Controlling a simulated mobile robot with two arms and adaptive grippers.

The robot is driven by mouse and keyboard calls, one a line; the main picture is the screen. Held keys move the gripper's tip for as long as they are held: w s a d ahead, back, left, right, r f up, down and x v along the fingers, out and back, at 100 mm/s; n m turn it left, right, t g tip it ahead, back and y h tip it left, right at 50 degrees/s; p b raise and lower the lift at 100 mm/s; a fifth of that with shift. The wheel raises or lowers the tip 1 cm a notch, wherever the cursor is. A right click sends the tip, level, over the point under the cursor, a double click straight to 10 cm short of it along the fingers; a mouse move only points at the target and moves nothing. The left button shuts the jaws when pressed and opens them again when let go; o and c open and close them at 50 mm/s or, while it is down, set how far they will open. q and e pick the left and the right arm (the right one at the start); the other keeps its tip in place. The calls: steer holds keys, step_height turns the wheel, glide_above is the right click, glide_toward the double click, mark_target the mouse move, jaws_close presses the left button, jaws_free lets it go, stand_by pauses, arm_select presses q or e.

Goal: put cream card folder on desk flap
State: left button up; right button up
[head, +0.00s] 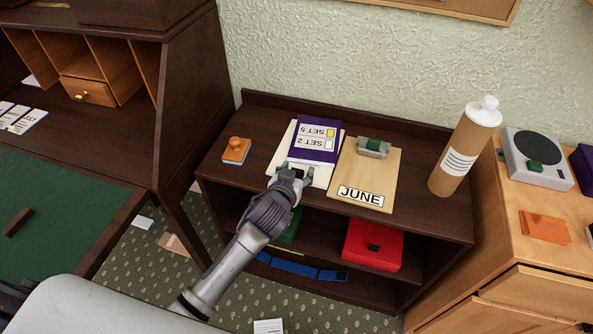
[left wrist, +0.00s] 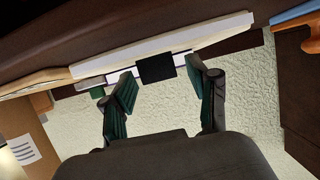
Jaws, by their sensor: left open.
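The cream card folder (head: 281,153) lies flat on the dark shelf top, partly covered by a purple score card marked SET 5 and SET 2 (head: 318,152). My left gripper (head: 293,173) is at the folder's front edge. In the left wrist view the folder's pale edge (left wrist: 115,63) shows with a black tab (left wrist: 155,69). The open fingers (left wrist: 160,74) stand on either side of this tab with gaps; nothing is clearly gripped. The desk flap (head: 70,210), with its green surface, is at the left. My right gripper is not in view.
The JUNE board (head: 363,170) lies right of the folder, with a brown bottle (head: 463,150) beyond. A dark bar (head: 18,222) lies on the flap. A red box (head: 372,246) sits below.

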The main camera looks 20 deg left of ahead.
arm_select(q)
steer(key=v, duration=1.2)
steer(key=shift+p, duration=0.3)
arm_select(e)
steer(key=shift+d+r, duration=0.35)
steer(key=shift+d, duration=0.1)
